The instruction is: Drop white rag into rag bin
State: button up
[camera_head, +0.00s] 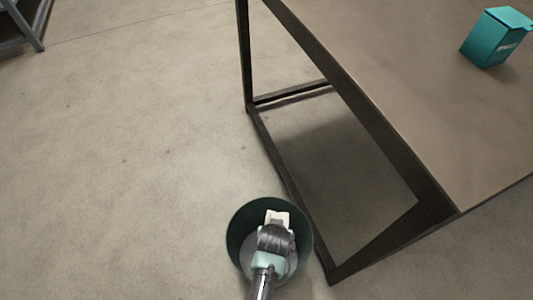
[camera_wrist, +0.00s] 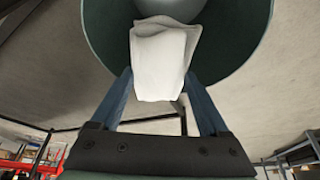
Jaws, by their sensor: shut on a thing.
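The rag bin (camera_head: 235,240) is a round, dark green open bin on the floor beside the table, low in the head view. Its green wall also fills the top of the wrist view (camera_wrist: 232,45). My gripper (camera_head: 277,222) is over the bin's mouth. The white rag (camera_wrist: 162,62) is pinched between its two blue fingers in the wrist view, bunched and hanging towards the bin. A bit of the white rag also shows at the gripper's tip in the head view (camera_head: 278,215). My gripper and wrist hide part of the bin's inside.
A table with a brown top (camera_head: 400,60) and a dark metal frame stands right of the bin, its leg close to the bin's rim. A teal box (camera_head: 488,42) sits on the table. A grey shelf (camera_head: 20,25) is at the far left. The floor at left is clear.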

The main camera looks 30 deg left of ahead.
jog(key=o, duration=1.2)
jog(key=shift+r, duration=0.1)
jog(key=p+v, duration=0.6)
jog(key=v, duration=0.7)
jog(key=shift+s+p, duration=0.1)
jog(key=shift+p, duration=0.3)
